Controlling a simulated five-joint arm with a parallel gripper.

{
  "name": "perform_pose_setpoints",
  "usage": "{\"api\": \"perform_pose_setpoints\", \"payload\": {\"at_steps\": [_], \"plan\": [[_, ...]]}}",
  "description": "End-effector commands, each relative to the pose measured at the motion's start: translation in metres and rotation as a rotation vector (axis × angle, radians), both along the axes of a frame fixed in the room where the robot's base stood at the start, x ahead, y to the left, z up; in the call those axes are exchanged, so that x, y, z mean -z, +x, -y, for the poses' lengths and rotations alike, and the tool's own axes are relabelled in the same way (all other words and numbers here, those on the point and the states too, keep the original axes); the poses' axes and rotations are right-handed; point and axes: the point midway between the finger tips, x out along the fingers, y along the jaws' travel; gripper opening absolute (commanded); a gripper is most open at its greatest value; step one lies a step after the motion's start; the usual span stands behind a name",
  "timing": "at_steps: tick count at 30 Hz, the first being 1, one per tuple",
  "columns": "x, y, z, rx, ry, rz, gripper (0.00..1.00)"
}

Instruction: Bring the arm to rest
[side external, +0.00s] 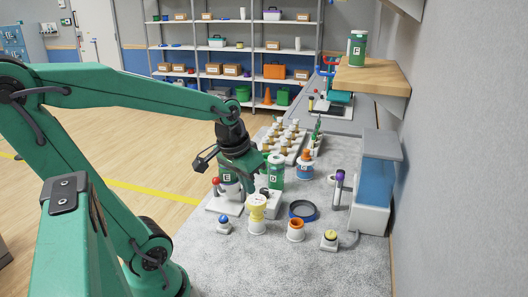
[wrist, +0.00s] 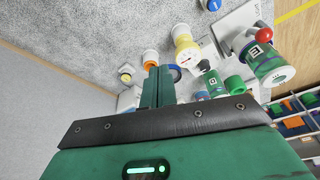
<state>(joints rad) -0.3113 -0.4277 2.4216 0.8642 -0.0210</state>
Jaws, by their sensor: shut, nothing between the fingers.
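My gripper (side external: 260,168) hangs above the grey speckled table (side external: 270,270), near several green canisters. In the wrist view its two green fingers (wrist: 158,72) lie together with nothing between them. In the side view the fingertips are hard to separate from the green canisters behind. A green canister marked E (side external: 229,180) stands on a white base with a red knob, partly hidden by my gripper. A green canister marked D (side external: 275,178) stands just right of the gripper. I cannot tell from the side view whether the gripper touches either canister.
A yellow-topped gauge (side external: 257,208), an orange-rimmed cup (side external: 295,230), a blue ring (side external: 302,210) and buttons (side external: 330,240) stand in front. A blue-windowed cabinet (side external: 376,185) is at right. Canister F (side external: 357,48) sits on a wall shelf (side external: 372,78). The table front is clear.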

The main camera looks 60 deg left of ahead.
Motion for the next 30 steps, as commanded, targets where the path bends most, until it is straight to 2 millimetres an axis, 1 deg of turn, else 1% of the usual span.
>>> {"api": "perform_pose_setpoints", "payload": {"at_steps": [1, 6, 9, 12, 18, 30], "plan": [[-0.007, -0.001, 0.012, 0.044, 0.009, 0.029, 0.00], [-0.026, -0.010, 0.045, 0.172, 0.028, 0.108, 0.00], [-0.034, -0.016, 0.060, 0.237, 0.035, 0.146, 0.00], [-0.039, -0.021, 0.071, 0.285, 0.038, 0.177, 0.00], [-0.044, -0.027, 0.081, 0.330, 0.040, 0.205, 0.00], [-0.044, -0.027, 0.081, 0.330, 0.040, 0.205, 0.00]]}}
